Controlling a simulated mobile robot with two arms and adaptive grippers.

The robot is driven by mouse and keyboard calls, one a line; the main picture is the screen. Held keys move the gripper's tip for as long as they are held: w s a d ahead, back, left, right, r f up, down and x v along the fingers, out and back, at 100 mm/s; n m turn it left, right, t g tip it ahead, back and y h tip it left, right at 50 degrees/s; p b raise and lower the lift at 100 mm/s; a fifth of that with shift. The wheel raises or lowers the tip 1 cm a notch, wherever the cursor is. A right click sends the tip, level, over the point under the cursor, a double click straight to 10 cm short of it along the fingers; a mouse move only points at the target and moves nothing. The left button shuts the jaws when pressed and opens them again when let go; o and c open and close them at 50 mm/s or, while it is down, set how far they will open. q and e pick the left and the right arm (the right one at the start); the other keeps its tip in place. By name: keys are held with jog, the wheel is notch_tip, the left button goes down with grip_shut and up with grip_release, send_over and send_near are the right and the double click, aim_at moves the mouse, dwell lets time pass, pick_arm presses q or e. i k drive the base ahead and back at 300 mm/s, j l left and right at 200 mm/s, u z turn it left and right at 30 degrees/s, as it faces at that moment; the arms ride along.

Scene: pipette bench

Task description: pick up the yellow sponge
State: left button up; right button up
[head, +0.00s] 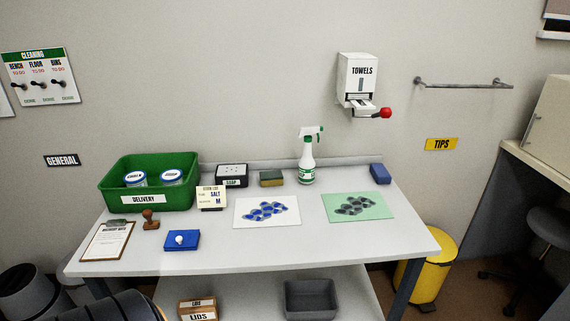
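The yellow sponge (271,179) lies at the back of the white bench (225,247), near the wall. It has a dark green top layer, and its yellow side faces the front. It sits between the black-and-white soap box (232,176) on its left and the white spray bottle (307,165) with a green trigger on its right. Nothing covers it from the front. Neither of my grippers shows in the head view.
A green delivery bin (115,190) with two lidded tubs stands at the left. A blue block (380,174) is at the back right. The front middle is clear.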

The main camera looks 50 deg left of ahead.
aim_at(271, 178)
jog(key=l+u, duration=0.1)
jog(key=u, duration=1.65)
